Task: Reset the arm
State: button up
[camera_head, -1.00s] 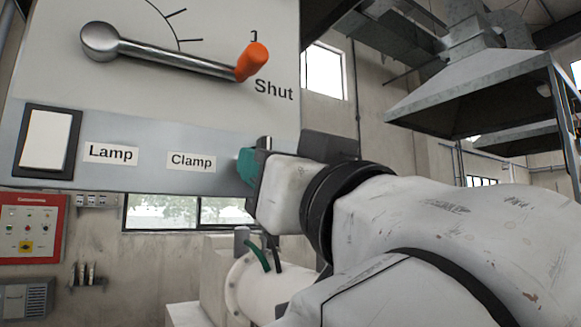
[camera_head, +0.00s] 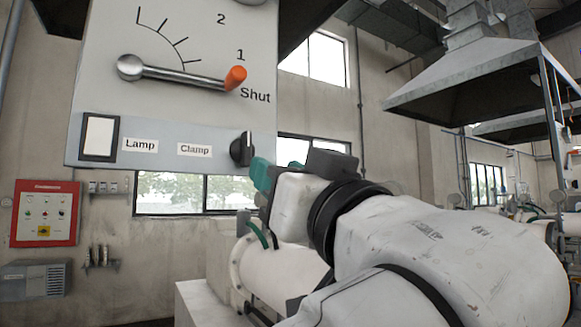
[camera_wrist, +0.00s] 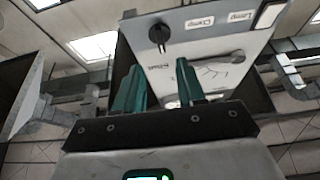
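My arm reaches in from the lower right in the head view. My gripper (camera_head: 272,170) has teal fingers, just below and right of the control panel (camera_head: 100,60). In the wrist view, the two fingers of my gripper (camera_wrist: 159,78) stand apart with nothing between them. The black clamp knob (camera_head: 241,150) is at the panel's lower right corner, and a gap shows between it and the fingers. It also shows beyond the fingers in the wrist view (camera_wrist: 159,36). The lever (camera_head: 180,75) with its orange tip (camera_head: 235,77) points to "Shut". The white lamp switch (camera_head: 99,137) is at the lower left.
A white cylindrical machine (camera_head: 275,268) stands below my gripper on a pale block (camera_head: 200,300). A red control box (camera_head: 45,213) and a grey box (camera_head: 35,280) are on the wall at left. A metal hood (camera_head: 460,85) hangs at the upper right.

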jog(key=shift+s+f, duration=0.1)
jog(key=shift+d, duration=0.1)
dwell(0.3)
